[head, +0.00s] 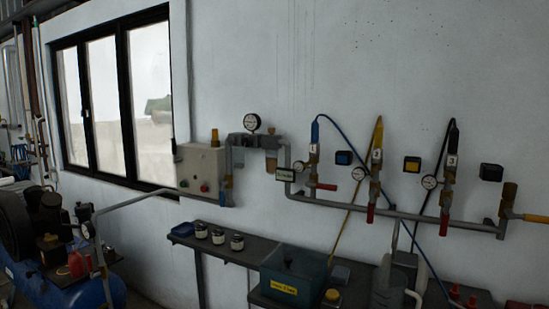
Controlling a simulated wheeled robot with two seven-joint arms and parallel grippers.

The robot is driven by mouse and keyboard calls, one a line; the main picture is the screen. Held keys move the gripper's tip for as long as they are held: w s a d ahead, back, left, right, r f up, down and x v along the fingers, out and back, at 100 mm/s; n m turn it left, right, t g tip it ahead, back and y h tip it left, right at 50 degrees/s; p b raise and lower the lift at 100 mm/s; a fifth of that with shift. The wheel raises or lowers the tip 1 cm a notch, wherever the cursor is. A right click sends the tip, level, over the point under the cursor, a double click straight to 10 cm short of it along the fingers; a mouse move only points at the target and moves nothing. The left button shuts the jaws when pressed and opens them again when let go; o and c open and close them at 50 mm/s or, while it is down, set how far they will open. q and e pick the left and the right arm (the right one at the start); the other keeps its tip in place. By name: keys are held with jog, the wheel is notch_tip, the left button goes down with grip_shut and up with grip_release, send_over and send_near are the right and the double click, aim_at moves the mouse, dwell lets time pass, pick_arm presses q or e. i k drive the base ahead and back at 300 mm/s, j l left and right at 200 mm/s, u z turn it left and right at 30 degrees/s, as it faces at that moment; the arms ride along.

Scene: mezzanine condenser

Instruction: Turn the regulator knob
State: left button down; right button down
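The air regulator assembly (243,143) is mounted on the white wall near the middle of the head view. A round white dial gauge (251,121) stands on top of it. A small brass-coloured part (276,132), which may be the regulator knob, sits at its right end above a tan bowl (271,162). The knob is too small to tell its turn position. I can make out neither gripper for sure in this view, and nothing is touching the regulator.
A grey control box (203,168) is left of the regulator. A pipe (400,213) with several valves, gauges and hoses runs right. Below are a dark bench (232,252) with jars, a teal bin (293,272) and a grey jug-like shape (384,288). A blue compressor (62,290) stands lower left.

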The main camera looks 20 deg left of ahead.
aim_at(247, 142)
jog(key=i+j+u, duration=0.15)
jog(key=i+j, duration=1.1)
jog(key=i, duration=0.05)
